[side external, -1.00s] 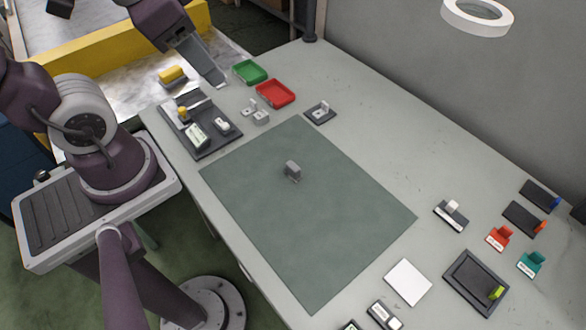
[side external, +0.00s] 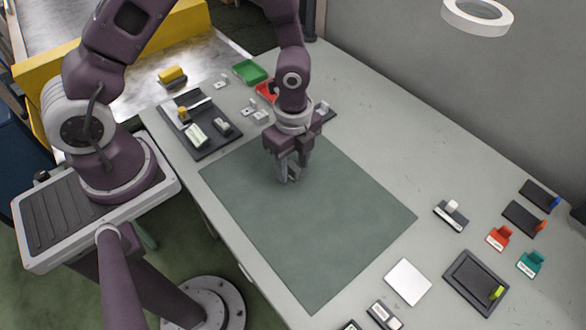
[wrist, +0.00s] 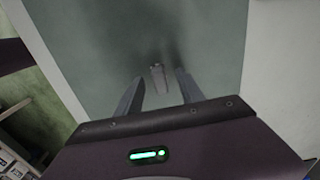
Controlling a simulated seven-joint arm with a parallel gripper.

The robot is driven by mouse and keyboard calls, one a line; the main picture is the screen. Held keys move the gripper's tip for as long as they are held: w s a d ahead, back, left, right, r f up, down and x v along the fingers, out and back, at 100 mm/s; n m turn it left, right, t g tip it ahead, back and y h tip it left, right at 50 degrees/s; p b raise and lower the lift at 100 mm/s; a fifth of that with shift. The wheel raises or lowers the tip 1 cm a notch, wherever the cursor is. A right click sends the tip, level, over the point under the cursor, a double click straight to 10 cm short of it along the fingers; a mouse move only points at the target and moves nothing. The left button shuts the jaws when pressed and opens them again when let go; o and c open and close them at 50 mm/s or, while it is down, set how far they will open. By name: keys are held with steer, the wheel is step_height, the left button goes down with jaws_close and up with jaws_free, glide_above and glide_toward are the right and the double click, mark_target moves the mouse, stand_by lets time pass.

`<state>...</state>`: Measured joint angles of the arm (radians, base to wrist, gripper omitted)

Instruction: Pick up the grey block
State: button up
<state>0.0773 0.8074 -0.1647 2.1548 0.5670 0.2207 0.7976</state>
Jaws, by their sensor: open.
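The grey block (wrist: 158,79) stands on the green-grey mat (side external: 330,220). In the wrist view it sits between my two fingers, with a gap on each side. My gripper (side external: 287,178) is open and points down over the mat at the block's place. The fingers (wrist: 159,76) also show in the wrist view, spread to the left and right of the block. In the side view the fingers mostly hide the block. I cannot tell how far down beside the block the fingertips reach.
A dark tray (side external: 207,143) with small parts lies left of the mat. A green tray (side external: 250,72) and a partly hidden red tray (side external: 265,90) are behind. Several small holders and a white square (side external: 408,282) lie to the right. The mat around the block is clear.

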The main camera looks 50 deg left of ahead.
mark_target(293, 165)
steer(key=shift+f, duration=0.4)
jaws_close()
steer(key=shift+r, duration=0.15)
step_height(293, 165, up, 9)
steer(key=shift+f, duration=0.1)
steer(key=shift+r, duration=0.55)
steer(key=c, duration=0.9)
jaws_free()
steer(key=shift+w, duration=0.1)
jaws_close()
